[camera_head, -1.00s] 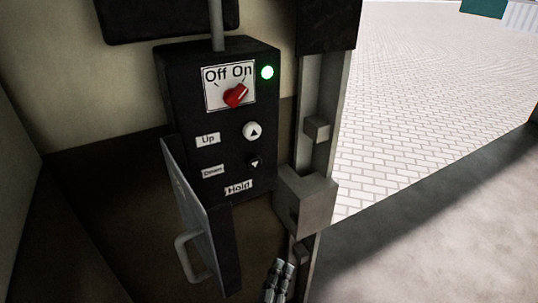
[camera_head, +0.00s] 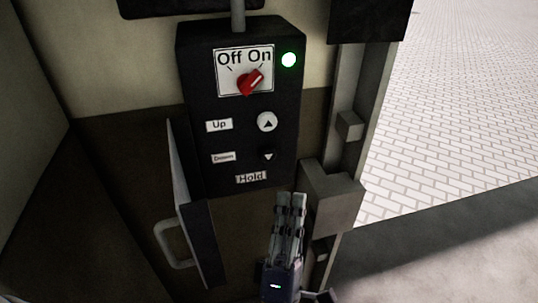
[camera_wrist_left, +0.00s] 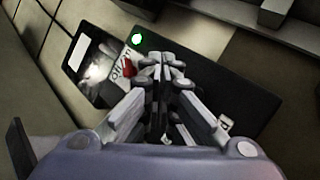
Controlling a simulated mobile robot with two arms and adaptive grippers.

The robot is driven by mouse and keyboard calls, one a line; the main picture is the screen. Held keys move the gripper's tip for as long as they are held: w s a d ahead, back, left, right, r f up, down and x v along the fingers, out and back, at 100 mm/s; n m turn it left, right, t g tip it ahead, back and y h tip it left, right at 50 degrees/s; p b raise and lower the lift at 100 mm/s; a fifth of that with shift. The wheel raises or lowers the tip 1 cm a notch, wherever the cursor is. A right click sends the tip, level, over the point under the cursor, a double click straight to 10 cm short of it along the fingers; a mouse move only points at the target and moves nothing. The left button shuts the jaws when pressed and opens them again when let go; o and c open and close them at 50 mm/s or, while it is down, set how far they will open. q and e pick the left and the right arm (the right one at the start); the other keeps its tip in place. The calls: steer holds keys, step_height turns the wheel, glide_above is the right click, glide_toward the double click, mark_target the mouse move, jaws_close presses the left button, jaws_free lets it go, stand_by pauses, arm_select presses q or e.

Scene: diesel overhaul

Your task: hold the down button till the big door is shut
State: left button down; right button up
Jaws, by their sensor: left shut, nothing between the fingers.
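The black control box (camera_head: 200,85) hangs on the wall in the head view. The down button (camera_head: 268,155) is dark with a white triangle, beside the "Down" label (camera_head: 223,157). The white up button (camera_head: 267,122) is above it. My left gripper (camera_head: 290,197) is shut and empty, pointing up just below and right of the down button, apart from it in the picture. In the left wrist view its closed fingers (camera_wrist_left: 163,62) lie in front of the box and hide the buttons. The big door itself is not seen; the doorway at right looks open onto paving (camera_head: 450,130).
The red switch (camera_head: 250,82) points to On and the green lamp (camera_head: 289,60) is lit. A metal post with brackets (camera_head: 331,197) stands close right of my gripper.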

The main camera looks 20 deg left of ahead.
mark_target(267, 154)
arm_select(q)
steer(key=w+a, duration=0.4)
steer(key=w, duration=0.3)
steer(key=shift+w+a, duration=0.25)
steer(key=shift+a, duration=0.15)
steer(key=shift+w+a, duration=0.1)
stand_by(1.2)
steer(key=shift+w+a, duration=0.1)
steer(key=shift+w, duration=0.15)
